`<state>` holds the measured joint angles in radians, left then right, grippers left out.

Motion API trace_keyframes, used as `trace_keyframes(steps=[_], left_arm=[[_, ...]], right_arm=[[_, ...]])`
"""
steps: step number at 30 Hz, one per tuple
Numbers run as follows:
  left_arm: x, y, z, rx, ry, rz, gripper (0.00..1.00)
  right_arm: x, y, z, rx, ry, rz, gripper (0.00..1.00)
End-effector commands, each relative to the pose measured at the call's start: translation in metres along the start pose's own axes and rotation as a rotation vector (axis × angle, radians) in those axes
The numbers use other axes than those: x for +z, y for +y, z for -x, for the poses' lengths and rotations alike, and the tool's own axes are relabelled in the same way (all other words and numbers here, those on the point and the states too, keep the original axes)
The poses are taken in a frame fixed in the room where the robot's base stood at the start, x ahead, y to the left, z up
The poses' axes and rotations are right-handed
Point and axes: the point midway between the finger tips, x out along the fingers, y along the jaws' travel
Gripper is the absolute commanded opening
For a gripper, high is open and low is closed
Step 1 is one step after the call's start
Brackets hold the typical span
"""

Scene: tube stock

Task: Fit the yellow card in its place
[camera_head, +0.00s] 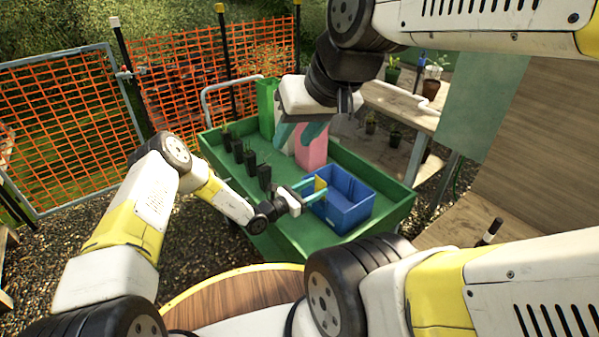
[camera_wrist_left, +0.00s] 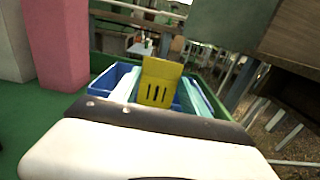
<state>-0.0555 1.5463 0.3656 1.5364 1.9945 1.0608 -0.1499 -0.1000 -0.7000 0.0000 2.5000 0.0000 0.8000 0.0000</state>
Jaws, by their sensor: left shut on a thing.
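The yellow card (camera_head: 320,183) is between the teal fingers of my left gripper (camera_head: 316,191), which is shut on it. The card also shows upright in the left wrist view (camera_wrist_left: 158,82), with dark slots in its lower part. A blue box (camera_head: 350,212) with inner dividers stands on the green tray table. My left gripper and the card are at the box's left side; I cannot tell whether the card's lower edge is inside a slot. My right gripper (camera_head: 300,133) is above the tray's back part, its teal fingers spread open and apparently empty.
The green tray table (camera_head: 300,254) has a raised rim. Black plant pots (camera_head: 249,161) stand in a row at its left. A green block (camera_head: 267,105) and a pink block (camera_head: 311,152) stand behind the box. Wooden shelving (camera_head: 405,107) is at back right.

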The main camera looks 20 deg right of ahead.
Motion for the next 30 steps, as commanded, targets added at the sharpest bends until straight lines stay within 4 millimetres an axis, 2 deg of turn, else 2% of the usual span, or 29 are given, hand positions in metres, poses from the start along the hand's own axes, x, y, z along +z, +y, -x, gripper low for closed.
trace_keyframes(steps=[15, 23, 24, 27, 28, 30], left_arm=[[-0.021, 0.000, 0.000, 0.001, 0.000, 0.000, 0.16], [-0.022, 0.000, 0.000, 0.001, 0.000, 0.000, 0.16], [-0.022, 0.000, 0.000, 0.000, 0.000, 0.000, 0.55], [-0.022, 0.000, 0.000, 0.000, 0.000, 0.000, 0.75], [-0.022, 0.000, 0.000, 0.000, 0.000, 0.000, 0.79], [-0.022, 0.000, 0.000, 0.000, 0.000, 0.000, 0.79]], right_arm=[[0.000, 0.000, 0.000, 0.000, 0.000, 0.000, 0.36], [0.000, 0.000, 0.000, 0.000, 0.000, 0.000, 0.36], [0.000, 0.000, 0.000, 0.000, 0.000, 0.000, 0.36], [0.000, 0.000, 0.000, 0.000, 0.000, 0.000, 0.36], [0.000, 0.000, 0.000, 0.000, 0.000, 0.000, 0.36], [0.000, 0.000, 0.000, 0.000, 0.000, 0.000, 0.36]])
